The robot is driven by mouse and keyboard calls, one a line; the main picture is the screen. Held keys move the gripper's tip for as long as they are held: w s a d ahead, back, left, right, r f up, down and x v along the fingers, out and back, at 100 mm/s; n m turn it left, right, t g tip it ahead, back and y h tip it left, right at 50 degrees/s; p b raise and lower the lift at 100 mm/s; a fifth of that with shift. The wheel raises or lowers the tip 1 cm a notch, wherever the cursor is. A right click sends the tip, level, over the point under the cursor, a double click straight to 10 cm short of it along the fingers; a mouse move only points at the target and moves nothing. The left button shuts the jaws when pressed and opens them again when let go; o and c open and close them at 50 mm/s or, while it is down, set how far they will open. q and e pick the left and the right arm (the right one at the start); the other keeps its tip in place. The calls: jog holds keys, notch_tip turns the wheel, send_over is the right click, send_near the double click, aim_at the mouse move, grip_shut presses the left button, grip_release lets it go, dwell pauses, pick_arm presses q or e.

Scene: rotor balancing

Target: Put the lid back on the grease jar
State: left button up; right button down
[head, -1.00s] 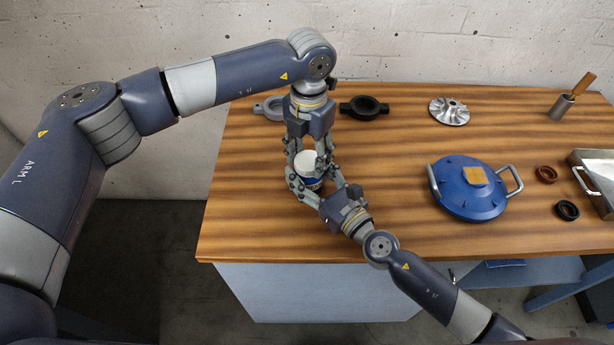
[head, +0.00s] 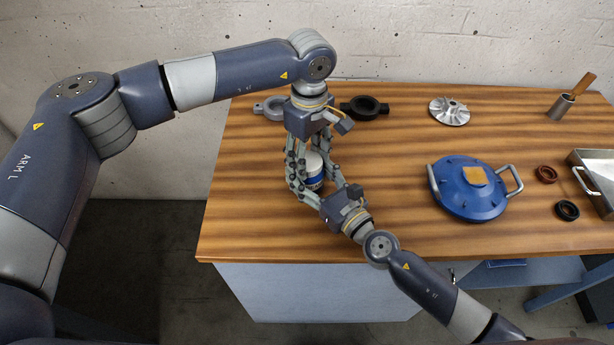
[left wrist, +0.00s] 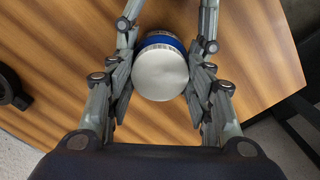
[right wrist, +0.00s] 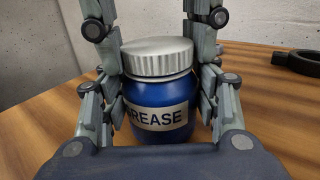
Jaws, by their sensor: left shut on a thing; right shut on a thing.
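The blue grease jar (right wrist: 160,100) stands upright on the wooden bench, its label facing the right wrist camera. The silver ribbed lid (right wrist: 157,58) is on top of the jar's mouth; whether it is fully threaded I cannot tell. In the left wrist view the round lid (left wrist: 160,73) lies between the fingers, with the blue jar (left wrist: 158,39) behind it. My left gripper (head: 310,158) comes from above and is shut on the lid. My right gripper (head: 315,187) comes from the front right and is shut on the jar's body. Fingers partly hide both in the head view.
Two ring-shaped clamps, grey (head: 270,108) and black (head: 364,107), lie behind the jar. A silver impeller (head: 450,111), a blue round housing (head: 467,190), two small rings and a metal tray (head: 590,177) are to the right. The bench (head: 400,160) is clear between jar and housing.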

pick_arm(q)
jog(key=o, duration=1.2)
jog(key=shift+r, duration=2.3)
jog(key=shift+c, duration=0.4)
